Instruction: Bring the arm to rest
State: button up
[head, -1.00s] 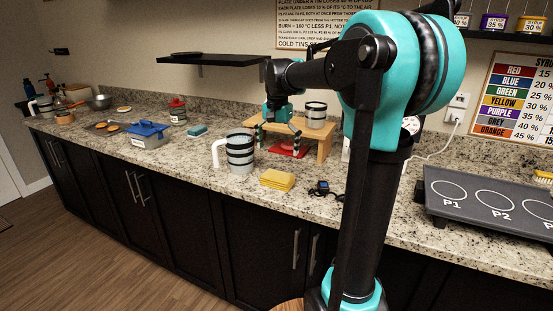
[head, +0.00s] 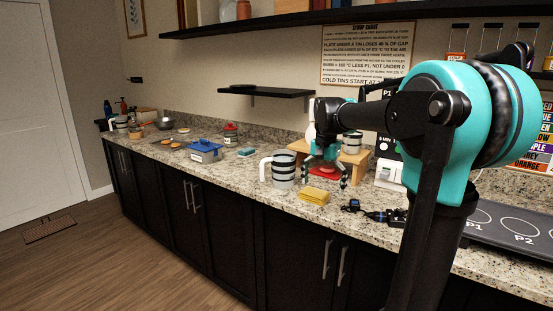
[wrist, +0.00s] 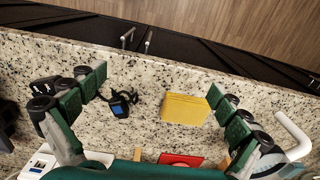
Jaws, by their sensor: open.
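My gripper (head: 325,175) is open and empty above the granite counter, in front of the small wooden stand (head: 355,158). In the wrist view its two fingers (wrist: 152,108) are spread wide, with bare counter and a folded yellow cloth (wrist: 185,108) in view between and beyond them. The cloth also shows in the head view (head: 313,196), in front of my gripper. My teal and black arm reaches in from the right of the head view. A red item (head: 322,172) lies behind the fingers, partly hidden by them.
A striped jug (head: 284,170) stands just left of my gripper. A small black device with a strap (wrist: 121,106) lies near the yellow cloth. A blue-lidded container (head: 206,149) is farther left. A hot plate (head: 510,228) is at the right. A wall shelf (head: 265,92) hangs above the counter.

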jog(key=s+d+f+n+t, duration=0.2)
jog(key=s+f+n, duration=0.1)
jog(key=s+f, duration=0.7)
jog(key=s+d+f+n+t, duration=0.2)
jog(key=s+f+n, duration=0.2)
jog(key=s+f, duration=0.7)
notch_tip(320, 180, down, 2)
jog(key=shift+s+f, duration=0.15)
